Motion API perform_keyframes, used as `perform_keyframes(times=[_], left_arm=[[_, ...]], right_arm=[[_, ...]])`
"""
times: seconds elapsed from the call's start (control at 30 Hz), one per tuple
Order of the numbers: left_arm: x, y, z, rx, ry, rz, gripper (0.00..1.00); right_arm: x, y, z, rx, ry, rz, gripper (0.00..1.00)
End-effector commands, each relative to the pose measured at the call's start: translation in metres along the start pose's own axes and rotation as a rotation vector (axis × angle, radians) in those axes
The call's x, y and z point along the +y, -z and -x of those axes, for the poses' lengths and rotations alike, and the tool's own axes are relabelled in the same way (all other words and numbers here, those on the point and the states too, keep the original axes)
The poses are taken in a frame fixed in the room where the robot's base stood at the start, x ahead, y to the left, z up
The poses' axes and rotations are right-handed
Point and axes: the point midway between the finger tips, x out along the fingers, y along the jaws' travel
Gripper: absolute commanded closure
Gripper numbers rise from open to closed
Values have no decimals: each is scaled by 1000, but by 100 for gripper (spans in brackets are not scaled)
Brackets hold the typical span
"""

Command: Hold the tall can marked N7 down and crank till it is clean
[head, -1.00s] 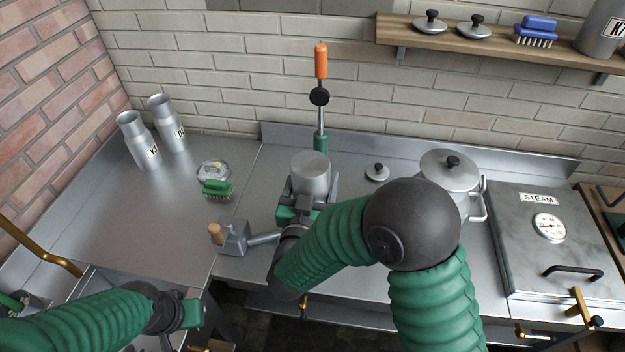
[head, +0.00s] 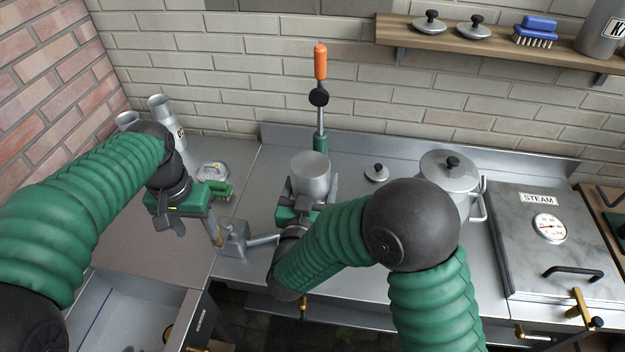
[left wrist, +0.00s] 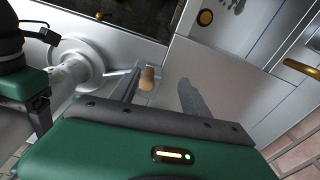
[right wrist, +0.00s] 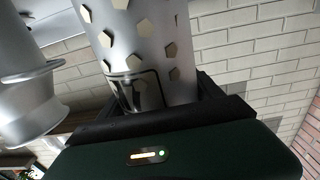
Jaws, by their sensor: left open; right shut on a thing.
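In the right wrist view the can (right wrist: 150,45) carries many pale angular patches. The crank box (head: 235,238) is to the left, with a shaft (head: 264,239) running towards the can. The crank's wooden knob (left wrist: 147,78) shows between the fingers of my open left gripper (left wrist: 160,85) in the left wrist view. I cannot tell whether they touch it.
Two metal cans (head: 165,110) stand at the back left, partly behind my left arm. A green brush (head: 218,189) lies near the crank. An orange-handled lever (head: 320,62) rises behind the can. A lidded pot (head: 449,172) and steam box (head: 540,215) are right.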

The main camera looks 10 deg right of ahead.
Motion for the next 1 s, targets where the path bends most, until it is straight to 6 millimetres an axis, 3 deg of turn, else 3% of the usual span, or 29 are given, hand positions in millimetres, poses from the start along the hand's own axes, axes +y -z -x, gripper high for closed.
perform_keyframes(times=[0.03, 0.2, 0.37, 0.57, 1.0], left_arm=[[4, 14, 14, -10, -2, -27, 45], [13, 33, 52, -55, -12, -93, 45], [16, 36, 62, -73, -15, -112, 45], [17, 34, 39, -75, -16, -113, 45], [17, 29, -37, -72, -15, -112, 45]], right_arm=[[0, 0, 0, 0, -1, 1, 87], [1, 0, 0, 0, -1, 2, 87], [1, 0, 0, 0, -1, 2, 87], [1, 0, 0, 0, -1, 2, 87], [0, 0, 0, 0, 0, 1, 87]])
